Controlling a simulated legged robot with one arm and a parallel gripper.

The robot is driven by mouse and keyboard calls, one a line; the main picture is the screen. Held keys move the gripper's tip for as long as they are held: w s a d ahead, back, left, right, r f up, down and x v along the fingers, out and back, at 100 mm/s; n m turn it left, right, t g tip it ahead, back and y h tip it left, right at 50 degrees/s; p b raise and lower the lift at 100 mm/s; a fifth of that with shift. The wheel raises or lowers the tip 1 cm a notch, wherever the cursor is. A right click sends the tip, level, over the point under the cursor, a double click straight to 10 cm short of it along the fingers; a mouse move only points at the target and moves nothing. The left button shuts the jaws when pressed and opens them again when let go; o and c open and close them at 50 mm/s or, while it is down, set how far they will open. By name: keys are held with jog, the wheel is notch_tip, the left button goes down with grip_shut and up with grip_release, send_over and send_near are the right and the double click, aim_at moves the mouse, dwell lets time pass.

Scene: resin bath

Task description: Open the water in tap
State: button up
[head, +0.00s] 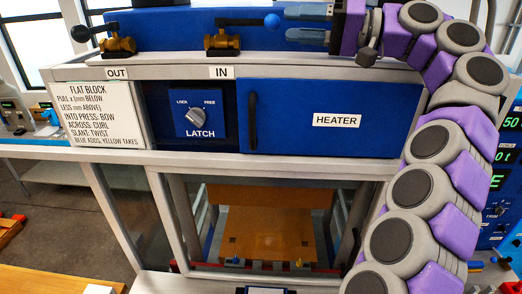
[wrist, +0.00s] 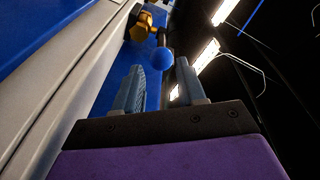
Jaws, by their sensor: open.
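The water in tap (head: 222,41) is a brass valve on top of the bath housing, above the IN label (head: 221,72). Its dark lever runs to the right and ends in a blue ball (head: 272,20). My gripper (head: 290,23) is open, to the right of the ball, with its fingers pointing left at it. In the wrist view, the blue ball (wrist: 163,60) shows just beyond and between the fingertips (wrist: 162,76), and the brass tap (wrist: 140,28) is behind it. The fingers appear empty. I cannot tell the exact gap to the ball.
A second brass tap (head: 118,44) with a black ball (head: 80,33) stands above the OUT label (head: 117,73). Below are a latch knob (head: 197,116), a blue HEATER door (head: 330,118) and a white text sign (head: 100,112). A blue panel (head: 165,30) rises behind the taps.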

jog(key=p+v, duration=0.3)
jog(key=v, duration=0.6)
jog(key=s+a+f+m+g+h, duration=0.1)
jog(key=s+a+f+g+h, duration=0.1)
jog(key=s+a+f, duration=0.35)
jog(key=s+a+f+m+g+h, duration=0.1)
jog(key=s+a+f+h, duration=0.15)
jog(key=a, duration=0.55)
jog(key=s+a+f+h, duration=0.1)
jog(key=s+f+h, duration=0.1)
jog(key=s+f, duration=0.3)
jog(key=s+a+f+g+h, duration=0.1)
jog(key=s+f+h, duration=0.2)
jog(key=f, duration=0.8)
jog(key=shift+s+m+b, duration=0.4)
jog(key=shift+s+b, duration=0.05)
jog(key=shift+s, duration=0.65)
